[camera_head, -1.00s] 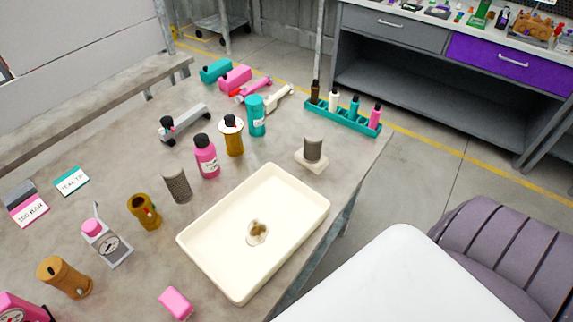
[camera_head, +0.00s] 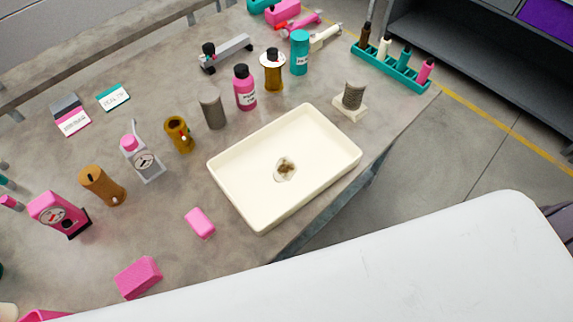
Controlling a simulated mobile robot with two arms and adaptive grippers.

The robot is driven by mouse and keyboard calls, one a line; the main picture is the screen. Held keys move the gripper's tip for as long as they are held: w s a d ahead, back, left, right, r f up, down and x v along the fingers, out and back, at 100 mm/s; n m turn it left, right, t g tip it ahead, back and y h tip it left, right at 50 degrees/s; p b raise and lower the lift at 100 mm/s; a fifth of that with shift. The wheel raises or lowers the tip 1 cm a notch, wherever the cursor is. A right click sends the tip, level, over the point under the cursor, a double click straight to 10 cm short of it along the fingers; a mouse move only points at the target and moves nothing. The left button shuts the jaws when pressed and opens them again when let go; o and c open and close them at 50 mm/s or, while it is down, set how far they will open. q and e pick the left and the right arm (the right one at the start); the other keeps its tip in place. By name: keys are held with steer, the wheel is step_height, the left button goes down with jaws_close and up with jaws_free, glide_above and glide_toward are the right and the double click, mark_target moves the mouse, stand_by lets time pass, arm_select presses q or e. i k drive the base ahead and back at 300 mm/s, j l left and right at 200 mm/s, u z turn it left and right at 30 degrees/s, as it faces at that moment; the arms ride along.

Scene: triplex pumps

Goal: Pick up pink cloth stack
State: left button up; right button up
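A pink, block-shaped stack with a textured face (camera_head: 138,277) lies on the grey table near its front edge, at the lower left; it looks like the pink cloth stack. A smaller, smooth pink block with rounded corners (camera_head: 200,223) lies to its upper right, beside the cream tray. Neither of my grippers is in view, and nothing touches either pink piece.
The cream tray (camera_head: 232,198) holds a small brownish item. Pink and grey gauges, an orange cylinder (camera_head: 102,186) and several bottles stand behind the pink pieces. A teal rack (camera_head: 390,70) stands at the far right. Bare tabletop (camera_head: 160,225) lies between the pink pieces.

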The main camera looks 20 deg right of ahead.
mark_target(142, 275)
steer(key=k+j+u, duration=0.1)
steer(key=u, duration=0.35)
steer(key=j+u, duration=0.35)
steer(key=u, duration=0.15)
